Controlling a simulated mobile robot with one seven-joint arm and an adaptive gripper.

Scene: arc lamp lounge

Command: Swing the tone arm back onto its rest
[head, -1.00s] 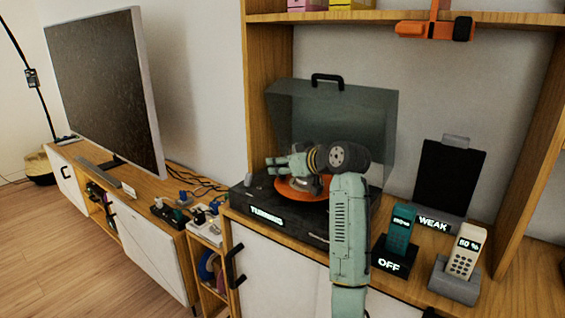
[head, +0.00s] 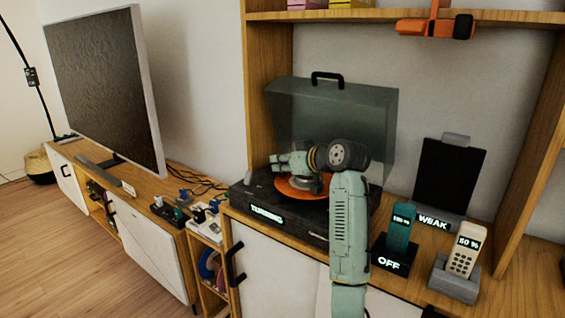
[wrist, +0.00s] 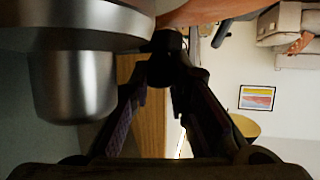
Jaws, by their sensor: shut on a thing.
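The turntable (head: 312,222) is a dark box with an orange disc (head: 295,190) on top, its grey translucent lid (head: 335,120) raised behind. A lit sign on its front seems to read "TURNING". My gripper (head: 279,161) is over the left part of the disc. In the wrist view its fingers (wrist: 167,68) close together on a small dark piece (wrist: 168,43), which I take for the tone arm. The rest of the tone arm and its rest are hidden behind my arm or too dark to make out. A shiny metal round part (wrist: 75,85) fills the wrist view's upper left.
Two handsets, teal (head: 399,228) and cream (head: 466,250), stand in cradles to the right of the turntable. A black clipboard-like panel (head: 447,180) leans behind them. A television (head: 105,90) and cables (head: 190,178) are at left. An orange thing (head: 435,28) hangs under the shelf above.

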